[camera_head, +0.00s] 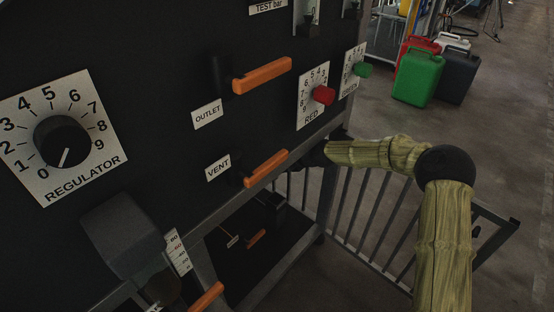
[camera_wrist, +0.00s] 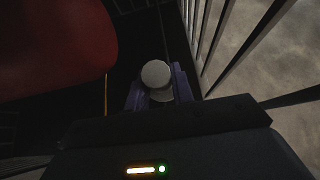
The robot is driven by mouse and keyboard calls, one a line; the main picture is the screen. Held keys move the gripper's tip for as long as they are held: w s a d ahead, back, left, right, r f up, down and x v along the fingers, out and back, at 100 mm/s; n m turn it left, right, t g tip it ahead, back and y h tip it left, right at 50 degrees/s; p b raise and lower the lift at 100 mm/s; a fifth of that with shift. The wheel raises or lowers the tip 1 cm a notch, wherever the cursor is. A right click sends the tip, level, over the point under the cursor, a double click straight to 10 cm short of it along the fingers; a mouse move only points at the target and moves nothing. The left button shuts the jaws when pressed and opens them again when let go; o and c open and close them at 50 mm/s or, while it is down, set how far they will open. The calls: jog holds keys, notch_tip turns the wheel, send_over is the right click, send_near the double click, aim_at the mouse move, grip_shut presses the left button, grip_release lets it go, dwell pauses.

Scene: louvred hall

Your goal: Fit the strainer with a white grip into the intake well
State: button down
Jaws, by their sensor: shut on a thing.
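In the wrist view, my gripper (camera_wrist: 160,88) has its two purplish fingers shut on the white grip of the strainer (camera_wrist: 155,72), whose round pale top faces the camera. The strainer's body below the grip is hidden or lost in the dark. In the head view my arm reaches in from the right to the panel's right edge, and I cannot make out the fingers or strainer there. I cannot pick out the intake well in either view.
A black panel with a regulator dial (camera_head: 63,142), an orange OUTLET lever (camera_head: 262,75), an orange VENT lever (camera_head: 266,168) and a red knob (camera_head: 324,95) fills the left. A metal railing (camera_head: 365,225) stands beside my arm. A large red shape (camera_wrist: 55,45) is close in the wrist view.

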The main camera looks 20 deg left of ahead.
aim_at(277, 177)
notch_tip(277, 177, down, 6)
jog(key=b, duration=0.6)
jog(key=shift+f, duration=1.1)
jog(key=shift+s+f+h+p, duration=0.15)
jog(key=shift+h+p, duration=0.55)
jog(key=shift+p, duration=2.1)
jog(key=shift+f+g+p, duration=0.15)
jog(key=shift+g+p, duration=0.15)
jog(key=shift+p, duration=0.25)
jog(key=shift+f, duration=0.25)
jog(key=shift+f+b, duration=0.4)
jog(key=shift+f, duration=0.65)
jog(key=shift+f, duration=0.35)
jog(key=shift+f+b, duration=0.3)
jog(key=shift+f, duration=0.4)
